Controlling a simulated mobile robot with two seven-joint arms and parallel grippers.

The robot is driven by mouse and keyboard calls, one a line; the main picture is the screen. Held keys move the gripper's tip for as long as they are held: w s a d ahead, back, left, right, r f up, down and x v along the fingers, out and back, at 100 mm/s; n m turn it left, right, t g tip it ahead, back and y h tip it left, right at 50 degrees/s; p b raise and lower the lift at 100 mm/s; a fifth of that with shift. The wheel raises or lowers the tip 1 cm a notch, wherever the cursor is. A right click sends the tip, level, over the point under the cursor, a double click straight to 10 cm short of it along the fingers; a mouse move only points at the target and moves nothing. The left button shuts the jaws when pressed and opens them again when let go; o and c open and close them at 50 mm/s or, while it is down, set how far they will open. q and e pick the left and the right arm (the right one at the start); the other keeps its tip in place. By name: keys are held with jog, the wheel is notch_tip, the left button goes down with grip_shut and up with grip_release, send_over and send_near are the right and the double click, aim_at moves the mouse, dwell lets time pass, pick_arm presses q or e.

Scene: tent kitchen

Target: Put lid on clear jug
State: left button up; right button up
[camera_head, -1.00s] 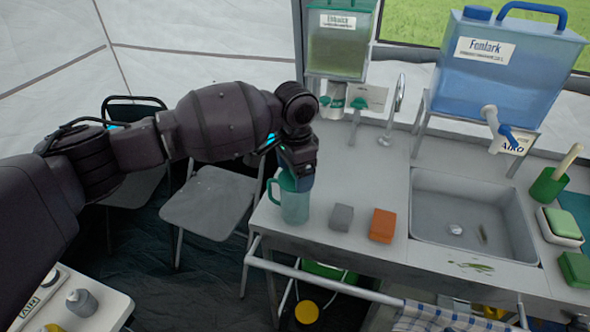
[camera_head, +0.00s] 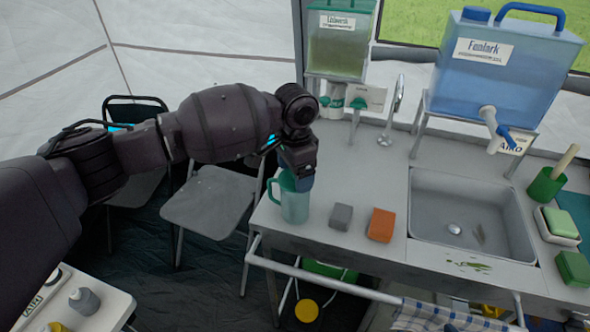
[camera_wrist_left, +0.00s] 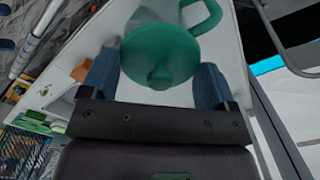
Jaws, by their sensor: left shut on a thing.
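The clear jug (camera_head: 295,208), teal-tinted with a side handle, stands upright near the left end of the counter. My left gripper (camera_head: 301,182) points down at its top. In the left wrist view, the green round lid (camera_wrist_left: 160,52) with a small knob sits between the two blue fingers of my left gripper (camera_wrist_left: 155,78), which is shut on it. The jug (camera_wrist_left: 153,12) and its handle show just beyond the lid. The lid is at the jug's mouth; I cannot tell whether it is fully seated. My right gripper is not in view.
A grey block (camera_head: 341,217) and an orange sponge (camera_head: 381,225) lie right of the jug. Beyond them is the sink (camera_head: 455,205). Water tanks (camera_head: 510,75) stand behind. A folding chair (camera_head: 210,200) is left of the counter. The counter behind the blocks is clear.

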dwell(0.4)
pick_arm(q)
jog(key=o, duration=0.8)
